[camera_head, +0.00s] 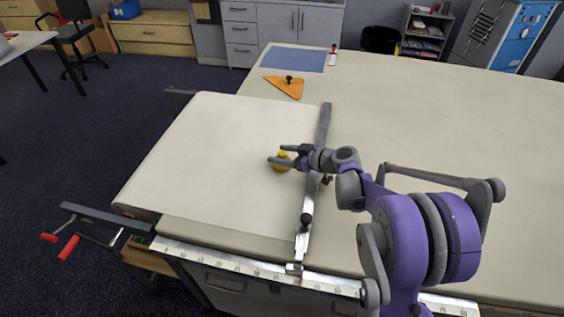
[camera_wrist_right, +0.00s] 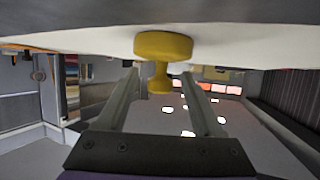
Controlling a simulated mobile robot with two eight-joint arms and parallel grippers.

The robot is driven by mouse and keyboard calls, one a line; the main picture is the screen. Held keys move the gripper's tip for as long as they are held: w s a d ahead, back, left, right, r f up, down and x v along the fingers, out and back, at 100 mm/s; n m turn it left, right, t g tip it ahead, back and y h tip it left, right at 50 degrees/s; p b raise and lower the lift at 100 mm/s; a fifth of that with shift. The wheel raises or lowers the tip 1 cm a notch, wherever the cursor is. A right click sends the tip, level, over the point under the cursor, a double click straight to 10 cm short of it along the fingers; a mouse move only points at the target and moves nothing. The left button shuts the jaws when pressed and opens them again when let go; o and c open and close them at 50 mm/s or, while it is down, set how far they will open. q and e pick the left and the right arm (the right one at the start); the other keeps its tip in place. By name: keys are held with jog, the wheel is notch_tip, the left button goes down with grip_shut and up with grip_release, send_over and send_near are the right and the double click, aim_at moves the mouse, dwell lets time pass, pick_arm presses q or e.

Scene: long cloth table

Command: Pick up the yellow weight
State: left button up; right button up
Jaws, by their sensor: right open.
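The yellow weight (camera_head: 282,161) stands on the cream cloth board at the left part of the table. In the right wrist view the yellow weight (camera_wrist_right: 163,58) shows a wide round base and a narrower neck, with its neck between the far ends of the two fingers. My right gripper (camera_head: 279,155) reaches in from the right with its fingers around the weight; it also shows in the right wrist view (camera_wrist_right: 161,92). The fingers are open, with gaps beside the neck. My left gripper is not in view.
A metal straightedge (camera_head: 321,140) with dark knobs crosses the cloth under my right arm. An orange triangle (camera_head: 285,86) and a blue sheet (camera_head: 293,59) lie farther back. A ruler (camera_head: 240,262) runs along the front edge. The right side of the table is clear.

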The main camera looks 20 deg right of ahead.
grip_shut()
jog(key=shift+r, duration=0.1)
dwell(1.2)
